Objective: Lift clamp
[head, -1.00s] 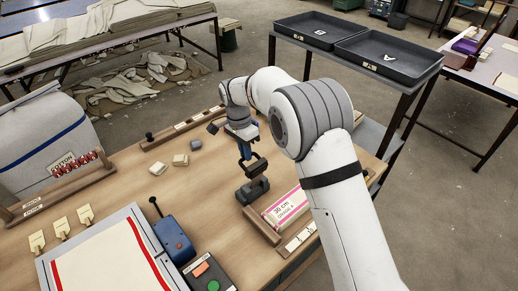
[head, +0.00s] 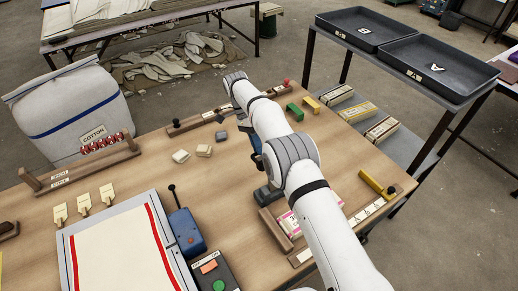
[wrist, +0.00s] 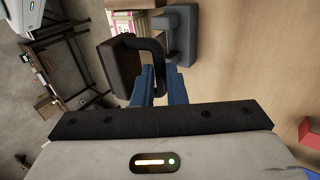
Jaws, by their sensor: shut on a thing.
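The clamp has a dark grey base (head: 268,194) standing on the wooden table in the head view, partly behind my arm. In the wrist view its grey body (wrist: 181,38) is at the top, with a black bent handle (wrist: 152,48) and a dark block (wrist: 119,66) at the handle's left. My gripper's blue fingers (wrist: 160,87) are shut on the lower end of the black handle. In the head view my gripper (head: 257,164) is mostly hidden by my arm, just above the base. I cannot tell whether the base is clear of the table.
A pink-and-white labelled pack (head: 290,222) lies close right of the clamp. A blue lever box (head: 184,232), a button box (head: 214,270) and a board with red-striped cloth (head: 115,245) are at the front left. Small blocks (head: 181,156) lie behind. Open table shows left of the clamp.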

